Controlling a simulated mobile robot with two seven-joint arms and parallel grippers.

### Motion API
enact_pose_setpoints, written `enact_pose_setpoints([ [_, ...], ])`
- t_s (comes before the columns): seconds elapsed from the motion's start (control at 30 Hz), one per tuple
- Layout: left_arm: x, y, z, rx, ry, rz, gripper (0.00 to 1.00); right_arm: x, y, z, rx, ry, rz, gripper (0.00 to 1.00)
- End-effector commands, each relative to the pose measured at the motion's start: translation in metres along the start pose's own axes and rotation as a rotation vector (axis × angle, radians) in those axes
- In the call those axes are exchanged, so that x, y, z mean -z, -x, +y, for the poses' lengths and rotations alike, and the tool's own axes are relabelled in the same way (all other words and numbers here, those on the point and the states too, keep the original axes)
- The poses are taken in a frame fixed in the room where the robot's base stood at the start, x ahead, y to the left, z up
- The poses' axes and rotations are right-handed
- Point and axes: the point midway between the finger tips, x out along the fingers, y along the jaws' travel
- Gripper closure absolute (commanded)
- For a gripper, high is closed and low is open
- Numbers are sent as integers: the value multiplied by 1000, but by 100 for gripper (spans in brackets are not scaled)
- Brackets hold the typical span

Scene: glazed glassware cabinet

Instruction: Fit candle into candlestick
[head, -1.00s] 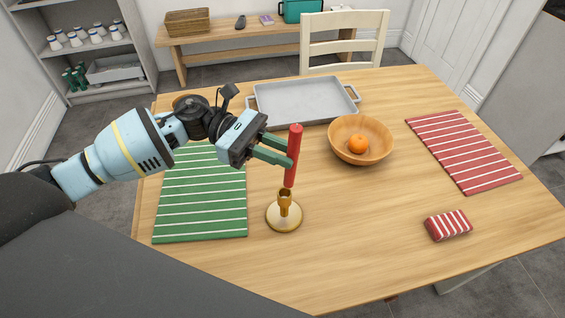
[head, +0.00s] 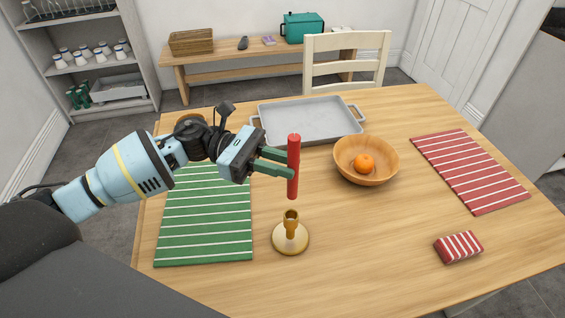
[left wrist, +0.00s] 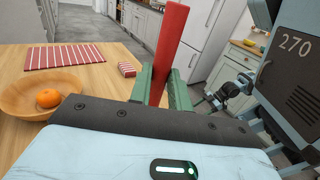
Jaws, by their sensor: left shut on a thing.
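A red candle (head: 293,180) is held close to upright in my left gripper (head: 284,163), which is shut on its upper-middle part. It also shows between the green fingers in the left wrist view (left wrist: 171,50). The brass candlestick (head: 290,238) stands upright on the table, with its round base flat and its cup on top. In the head view the candle's lower end appears just above the cup, with a small gap between them. The candlestick does not show in the left wrist view. My right gripper is in neither view.
A wooden bowl (head: 379,176) with an orange (head: 364,163) stands right of the candle. A grey tray (head: 310,120) lies behind. A green striped mat (head: 205,225) is at left, a red striped mat (head: 470,170) and folded red cloth (head: 458,246) at right. The table around the candlestick is clear.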

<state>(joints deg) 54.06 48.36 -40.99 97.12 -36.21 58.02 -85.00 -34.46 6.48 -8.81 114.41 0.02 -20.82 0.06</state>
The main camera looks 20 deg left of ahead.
Motion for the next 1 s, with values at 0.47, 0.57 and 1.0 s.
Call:
enact_pose_setpoints([
  [0.47,44,-1,-1,1,8,0,100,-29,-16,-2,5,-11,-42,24],
  [0.57,51,-1,-1,1,8,0,100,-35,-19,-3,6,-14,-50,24],
  [1.0,57,0,0,1,1,0,100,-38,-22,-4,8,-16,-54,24],
])
